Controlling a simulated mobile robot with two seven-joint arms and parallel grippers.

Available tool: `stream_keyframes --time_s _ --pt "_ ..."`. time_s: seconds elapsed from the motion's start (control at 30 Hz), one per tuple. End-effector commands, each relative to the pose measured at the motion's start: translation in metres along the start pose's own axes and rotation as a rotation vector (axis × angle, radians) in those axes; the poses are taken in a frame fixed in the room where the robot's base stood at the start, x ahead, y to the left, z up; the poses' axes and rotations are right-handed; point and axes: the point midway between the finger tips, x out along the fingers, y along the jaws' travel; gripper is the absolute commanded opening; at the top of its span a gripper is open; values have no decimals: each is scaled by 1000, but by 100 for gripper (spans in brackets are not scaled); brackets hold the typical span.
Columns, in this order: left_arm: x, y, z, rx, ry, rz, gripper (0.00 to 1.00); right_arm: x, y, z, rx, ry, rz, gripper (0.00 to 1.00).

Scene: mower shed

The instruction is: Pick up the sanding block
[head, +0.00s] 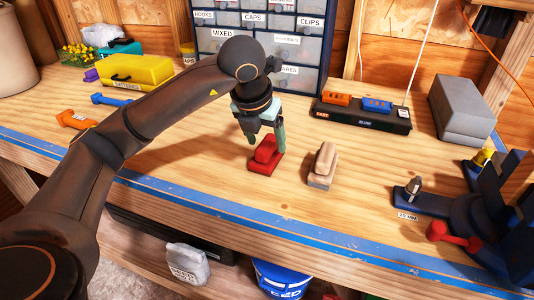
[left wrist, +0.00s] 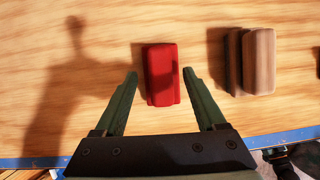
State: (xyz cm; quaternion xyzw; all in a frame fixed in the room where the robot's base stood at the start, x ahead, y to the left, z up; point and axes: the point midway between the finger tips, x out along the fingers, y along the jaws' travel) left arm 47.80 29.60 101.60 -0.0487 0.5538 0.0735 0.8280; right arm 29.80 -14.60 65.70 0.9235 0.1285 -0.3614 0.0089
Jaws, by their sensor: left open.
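Two similar stepped blocks sit on the wooden bench, a red block (head: 264,156) and a tan wood-coloured block with a greyish base (head: 322,166) to its right. Both could be sanding blocks; the pictures do not label them. My left gripper (head: 266,145) is open and points down at the red block. In the left wrist view the red block (left wrist: 161,74) shows between the two fingertips (left wrist: 160,76), with a gap on each side; I cannot tell their exact height. The tan block (left wrist: 256,62) is outside the right finger. My right gripper is not in view.
A black rack with orange and blue blocks (head: 362,113) and a grey box (head: 462,108) stand behind to the right. A dark blue stand (head: 480,215) is at the right. Drawers (head: 300,45) and a yellow case (head: 135,72) are at the back. The bench front is clear.

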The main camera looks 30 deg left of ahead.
Motion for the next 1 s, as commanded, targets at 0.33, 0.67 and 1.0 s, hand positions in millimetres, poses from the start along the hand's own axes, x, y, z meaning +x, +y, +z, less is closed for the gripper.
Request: stream_keyframes --time_s 0.33,0.67,1.0 --pt "16 -1 1 1 -1 -2 72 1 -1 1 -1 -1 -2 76" --pt "15 -1 1 1 -1 -2 40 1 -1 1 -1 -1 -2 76" --pt "15 -1 1 1 -2 -2 4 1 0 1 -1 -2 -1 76"
